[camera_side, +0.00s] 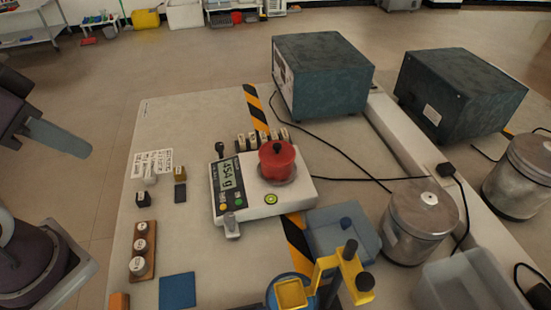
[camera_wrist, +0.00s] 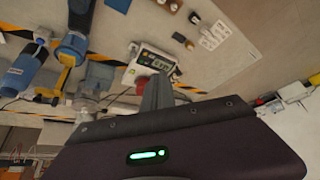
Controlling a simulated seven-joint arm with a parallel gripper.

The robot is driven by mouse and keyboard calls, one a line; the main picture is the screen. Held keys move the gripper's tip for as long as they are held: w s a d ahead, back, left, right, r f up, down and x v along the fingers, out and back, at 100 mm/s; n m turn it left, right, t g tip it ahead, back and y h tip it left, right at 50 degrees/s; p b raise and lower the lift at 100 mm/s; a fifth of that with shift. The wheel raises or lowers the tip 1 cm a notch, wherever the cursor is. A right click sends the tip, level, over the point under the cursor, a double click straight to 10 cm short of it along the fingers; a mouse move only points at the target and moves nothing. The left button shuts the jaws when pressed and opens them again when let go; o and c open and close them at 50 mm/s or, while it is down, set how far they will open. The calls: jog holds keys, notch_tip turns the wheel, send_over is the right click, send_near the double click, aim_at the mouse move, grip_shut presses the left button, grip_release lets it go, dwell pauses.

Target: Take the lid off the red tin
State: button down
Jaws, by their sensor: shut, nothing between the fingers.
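The red tin (camera_side: 277,165) stands upright on the round pan of a white scale (camera_side: 243,205). Its lid (camera_side: 276,150) is red with a small dark knob and sits on top of it. The scale display seems to read 454 g. My gripper (camera_side: 84,149) is at the far left of the side view, raised and well away from the tin. It is shut and empty. In the wrist view its grey fingers (camera_wrist: 156,92) cover part of the tin (camera_wrist: 162,66), which shows only as a patch of red.
A row of small blocks stands behind the scale. A blue tray (camera_side: 343,232) and a yellow and blue device (camera_side: 335,275) stand at the front right. Metal canisters (camera_side: 418,225), dark boxes (camera_side: 322,75) and black cables lie right. The left back of the table is clear.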

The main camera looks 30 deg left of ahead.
dwell(0.4)
grip_release()
dwell(0.4)
jog(key=w+d+r+m+g, duration=0.1)
jog(key=w+r+m, duration=0.15)
jog(key=w, duration=0.45)
jog(key=w+d+r+m+g, duration=0.1)
jog(key=w+d+r+m, duration=0.1)
jog(key=w+m, duration=0.35)
jog(key=m+g, duration=0.4)
jog(key=m, duration=0.7)
send_over(279, 146)
jog(key=f, duration=1.7)
jog(key=shift+d+f, duration=0.1)
jog(key=shift+d, duration=0.2)
jog(key=f, duration=0.7)
jog(key=shift+a+f, duration=0.3)
